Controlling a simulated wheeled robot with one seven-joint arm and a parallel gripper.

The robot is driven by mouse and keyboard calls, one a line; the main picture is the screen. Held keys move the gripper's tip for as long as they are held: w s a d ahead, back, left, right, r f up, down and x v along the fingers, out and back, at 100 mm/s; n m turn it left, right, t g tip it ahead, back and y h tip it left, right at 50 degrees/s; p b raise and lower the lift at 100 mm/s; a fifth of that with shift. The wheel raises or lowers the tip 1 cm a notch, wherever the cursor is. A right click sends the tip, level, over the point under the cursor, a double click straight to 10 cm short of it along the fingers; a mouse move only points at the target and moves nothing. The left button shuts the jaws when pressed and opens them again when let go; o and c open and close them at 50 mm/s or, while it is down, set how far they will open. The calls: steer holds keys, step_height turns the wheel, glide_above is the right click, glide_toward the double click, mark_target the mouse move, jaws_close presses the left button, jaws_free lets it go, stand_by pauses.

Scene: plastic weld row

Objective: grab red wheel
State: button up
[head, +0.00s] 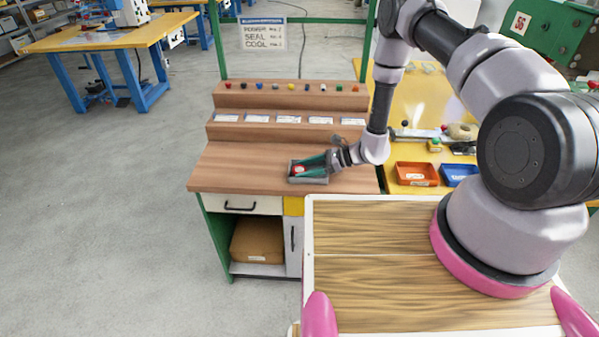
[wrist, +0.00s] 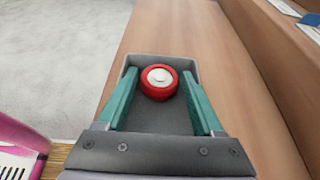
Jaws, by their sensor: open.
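The red wheel (wrist: 159,82) has a pale hub and sits in a small grey tray (wrist: 190,66), near the tray's far end in the wrist view. My gripper (wrist: 160,93) is open, with its two green fingers reaching down into the tray. One finger is on each side of the wheel, and a gap shows between the wheel and at least the left finger. In the head view the wheel (head: 298,170) shows as a small red spot at the left end of the tray (head: 309,180), beside my gripper (head: 311,165).
The tray stands on a wooden workbench (head: 240,168) near its front edge. Stepped shelves (head: 255,131) with labels and small coloured pieces rise behind. An orange bin (head: 416,174) and a blue bin (head: 458,174) stand to the right. The bench left of the tray is clear.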

steer(key=shift+a, duration=0.1)
steer(key=c, duration=1)
steer(key=shift+r, duration=0.1)
